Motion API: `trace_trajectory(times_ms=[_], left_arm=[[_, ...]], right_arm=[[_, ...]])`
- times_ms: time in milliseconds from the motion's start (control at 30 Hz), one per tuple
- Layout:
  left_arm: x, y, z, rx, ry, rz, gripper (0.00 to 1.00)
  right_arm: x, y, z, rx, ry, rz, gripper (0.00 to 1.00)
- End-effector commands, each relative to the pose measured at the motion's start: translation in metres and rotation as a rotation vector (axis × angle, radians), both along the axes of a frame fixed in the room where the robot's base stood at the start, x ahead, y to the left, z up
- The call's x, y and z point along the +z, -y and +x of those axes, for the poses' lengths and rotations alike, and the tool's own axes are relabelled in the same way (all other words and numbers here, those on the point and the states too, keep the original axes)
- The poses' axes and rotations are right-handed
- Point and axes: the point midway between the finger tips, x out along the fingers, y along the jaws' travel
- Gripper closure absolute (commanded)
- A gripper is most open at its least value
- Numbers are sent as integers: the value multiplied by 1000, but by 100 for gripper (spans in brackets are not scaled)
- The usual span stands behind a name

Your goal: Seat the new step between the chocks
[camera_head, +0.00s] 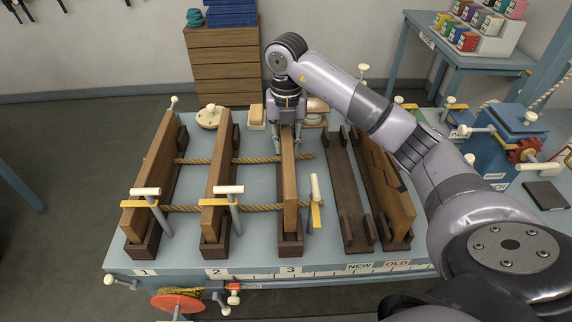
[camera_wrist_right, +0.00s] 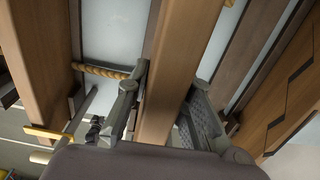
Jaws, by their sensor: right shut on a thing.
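My right gripper (camera_head: 287,140) is shut on the new step (camera_head: 289,185), a plain brown board standing on edge at position 3. In the right wrist view the fingers (camera_wrist_right: 165,105) lie on either side of the step (camera_wrist_right: 178,70). The step's near end is at the dark chock (camera_head: 290,246) marked 3, between its walls; I cannot tell whether it rests on the bottom. The far chock is mostly hidden by the gripper. A yellow clamp with a white handle (camera_head: 315,190) stands just right of the step, its handle upright. My left gripper is not in view.
Boards at position 1 (camera_head: 153,180) and position 2 (camera_head: 219,180) stand in chocks, clamp handles across them. Rope (camera_head: 250,160) runs between the positions. The NEW rack (camera_head: 350,195) is empty; the OLD rack holds a board with a dark jagged line (camera_head: 385,185).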

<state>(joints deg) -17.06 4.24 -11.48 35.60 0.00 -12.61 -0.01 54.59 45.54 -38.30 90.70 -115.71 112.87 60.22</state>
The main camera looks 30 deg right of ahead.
Motion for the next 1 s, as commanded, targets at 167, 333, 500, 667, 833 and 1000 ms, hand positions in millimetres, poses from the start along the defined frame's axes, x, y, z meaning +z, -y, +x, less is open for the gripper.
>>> trace_trajectory(times_ms=[167,333,500,667,833,1000], left_arm=[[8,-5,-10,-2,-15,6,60],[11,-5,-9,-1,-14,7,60],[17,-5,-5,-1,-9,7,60],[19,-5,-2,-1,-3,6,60],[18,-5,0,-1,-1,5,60],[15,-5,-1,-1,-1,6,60]], right_arm=[[-21,1,0,-2,2,0,100],[-35,1,0,-1,2,-1,100],[-59,1,0,-2,0,-1,100],[-70,0,1,0,4,0,100],[-70,1,1,0,4,0,100],[-74,1,1,0,4,-1,100]])
